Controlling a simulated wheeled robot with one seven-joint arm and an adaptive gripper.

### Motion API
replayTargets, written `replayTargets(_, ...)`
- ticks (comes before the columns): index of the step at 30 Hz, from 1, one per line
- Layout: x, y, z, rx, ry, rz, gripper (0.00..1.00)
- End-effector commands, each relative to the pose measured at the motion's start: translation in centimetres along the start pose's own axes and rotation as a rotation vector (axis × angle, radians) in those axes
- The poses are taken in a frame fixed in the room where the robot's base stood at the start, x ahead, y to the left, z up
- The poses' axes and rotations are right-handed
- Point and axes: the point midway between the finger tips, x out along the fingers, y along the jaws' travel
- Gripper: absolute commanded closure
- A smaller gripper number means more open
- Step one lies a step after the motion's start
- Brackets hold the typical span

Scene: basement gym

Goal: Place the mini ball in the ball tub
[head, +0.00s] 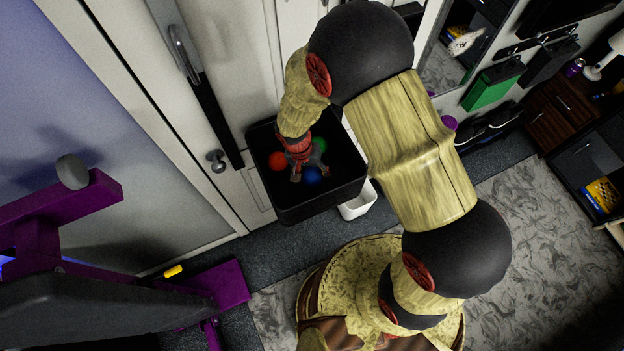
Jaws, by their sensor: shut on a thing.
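The ball tub (318,208) is a black, square, open box standing against the wall by the door. Inside its outline I see a red ball (277,161), a green ball (320,144) and a blue ball (312,176). My gripper (310,173) reaches down over the tub's opening, within its rim as seen from above. Its fingers are shut on the blue ball, which shows between the fingertips. I cannot tell how high the blue ball is above the tub's floor. The gripper's red body hides part of the tub's inside.
A white bin (358,203) stands at the tub's right side. A door with a handle (184,55) is to the left. A purple gym bench frame (45,215) fills the lower left. Dark shelving (575,125) stands at the right. The patterned floor (545,235) there is clear.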

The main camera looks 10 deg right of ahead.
Motion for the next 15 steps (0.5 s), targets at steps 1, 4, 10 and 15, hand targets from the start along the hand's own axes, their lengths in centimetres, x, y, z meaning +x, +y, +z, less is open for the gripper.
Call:
replayTargets(1,0.3,0.0,0.0,0.0,-0.001,0.001,0.69)
replayTargets(4,0.9,-0.2,0.0,-0.001,0.0,0.001,0.69)
replayTargets(10,3.5,-0.6,0.1,-0.001,-0.002,0.002,0.69)
replayTargets(15,4.2,-0.8,0.0,-0.001,0.001,-0.001,0.69)
